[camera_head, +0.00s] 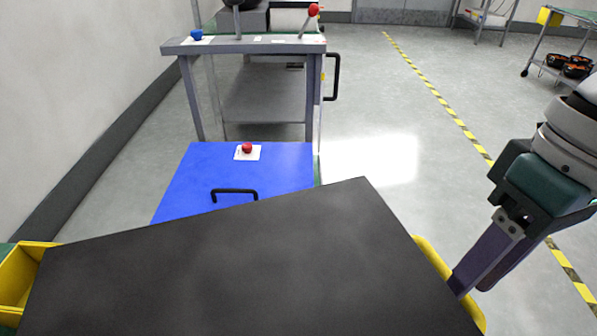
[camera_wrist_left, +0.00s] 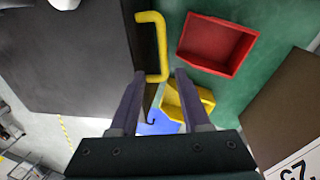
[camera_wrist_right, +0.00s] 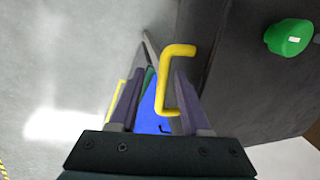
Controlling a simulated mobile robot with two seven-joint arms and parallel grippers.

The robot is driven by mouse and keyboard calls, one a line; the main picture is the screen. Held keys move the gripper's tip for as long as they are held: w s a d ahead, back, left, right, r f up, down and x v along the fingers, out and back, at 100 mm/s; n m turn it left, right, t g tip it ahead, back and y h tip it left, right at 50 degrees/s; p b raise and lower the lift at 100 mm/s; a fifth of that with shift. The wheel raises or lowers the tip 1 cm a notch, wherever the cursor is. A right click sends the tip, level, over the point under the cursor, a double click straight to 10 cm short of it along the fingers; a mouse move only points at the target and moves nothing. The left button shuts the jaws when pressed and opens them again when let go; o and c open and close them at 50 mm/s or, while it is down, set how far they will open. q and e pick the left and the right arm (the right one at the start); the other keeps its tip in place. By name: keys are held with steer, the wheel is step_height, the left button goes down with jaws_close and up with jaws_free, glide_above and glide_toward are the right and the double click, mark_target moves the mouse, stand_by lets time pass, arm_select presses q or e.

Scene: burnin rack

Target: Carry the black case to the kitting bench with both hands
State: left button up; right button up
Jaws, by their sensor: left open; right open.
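The black case (camera_head: 240,262) fills the lower part of the head view, its flat dark top tilted in the picture. Its right yellow handle (camera_head: 432,262) shows beside my right gripper (camera_head: 466,288). In the right wrist view, that yellow handle (camera_wrist_right: 178,52) lies between the open fingers of my right gripper (camera_wrist_right: 160,72). In the left wrist view, another yellow handle (camera_wrist_left: 152,18) on the case's side (camera_wrist_left: 75,60) reaches between the open fingertips of my left gripper (camera_wrist_left: 160,72). I cannot tell whether any finger touches a handle. My left gripper is hidden in the head view. I cannot identify the kitting bench.
A blue panel (camera_head: 185,185) with a black handle lies beyond the case, before a grey stand (camera_head: 250,47). A red bin (camera_wrist_left: 215,45) and a yellow bin (camera_wrist_left: 182,103) sit on a green surface (camera_wrist_left: 262,75). Open floor (camera_head: 385,150) lies right of the panel.

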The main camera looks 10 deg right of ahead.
step_height(320, 180, up, 6)
steer(key=d, duration=0.1)
steer(key=shift+d+r, duration=0.1)
steer(key=shift+r, duration=0.05)
stand_by(0.4)
